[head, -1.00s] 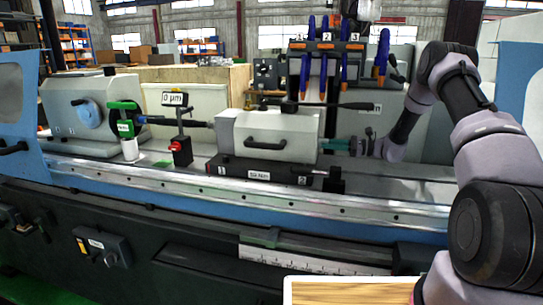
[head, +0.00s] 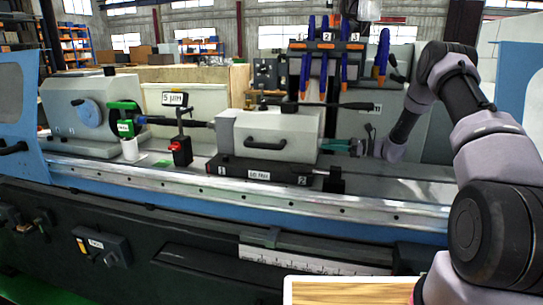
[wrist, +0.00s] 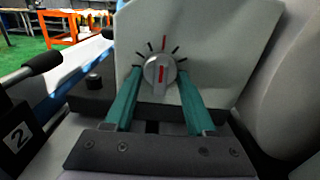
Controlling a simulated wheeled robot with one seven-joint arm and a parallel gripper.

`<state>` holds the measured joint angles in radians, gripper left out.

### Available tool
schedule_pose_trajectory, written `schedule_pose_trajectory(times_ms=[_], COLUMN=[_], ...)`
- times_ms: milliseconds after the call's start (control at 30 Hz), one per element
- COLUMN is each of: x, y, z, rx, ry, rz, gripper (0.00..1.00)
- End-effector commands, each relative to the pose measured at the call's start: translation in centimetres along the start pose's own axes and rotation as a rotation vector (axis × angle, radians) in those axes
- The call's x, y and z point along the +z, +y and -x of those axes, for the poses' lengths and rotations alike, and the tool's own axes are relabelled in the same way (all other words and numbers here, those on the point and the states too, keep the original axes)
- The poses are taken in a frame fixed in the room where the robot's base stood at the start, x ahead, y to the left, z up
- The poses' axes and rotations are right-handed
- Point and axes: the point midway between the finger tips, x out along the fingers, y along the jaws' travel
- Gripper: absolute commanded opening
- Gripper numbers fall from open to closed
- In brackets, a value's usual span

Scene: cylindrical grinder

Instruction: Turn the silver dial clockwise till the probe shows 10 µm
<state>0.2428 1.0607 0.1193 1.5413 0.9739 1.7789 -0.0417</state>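The silver dial (wrist: 160,73), with a red pointer line, sits on the pale end face of the tailstock (wrist: 215,50). Several dark tick marks and one red tick fan out above it; the pointer is near upright, toward the red tick. My gripper (wrist: 160,76) has one teal finger on each side of the dial and appears shut on it. In the head view my gripper (head: 345,146) is at the tailstock's right end, and the dial is hidden. The probe's display (head: 175,98) reads 5 µm, above a black stand with a red part (head: 180,148).
The grey tailstock body (head: 268,137) has a black lever on top. A black base block marked 2 (wrist: 17,138) and a black-handled lever (wrist: 35,68) lie left of my gripper. A green clamp (head: 125,118) is by the headstock.

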Motion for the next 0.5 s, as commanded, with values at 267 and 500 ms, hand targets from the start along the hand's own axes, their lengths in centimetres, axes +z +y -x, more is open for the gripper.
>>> schedule_pose_trajectory(times_ms=[267, 500], x=[0.0, 0.0], y=[-0.1, -0.1], z=[2.5, 4.9], rx=[-0.003, -0.003], ry=[-0.001, 0.000], rz=[0.000, 0.000], gripper=[0.55, 0.55])
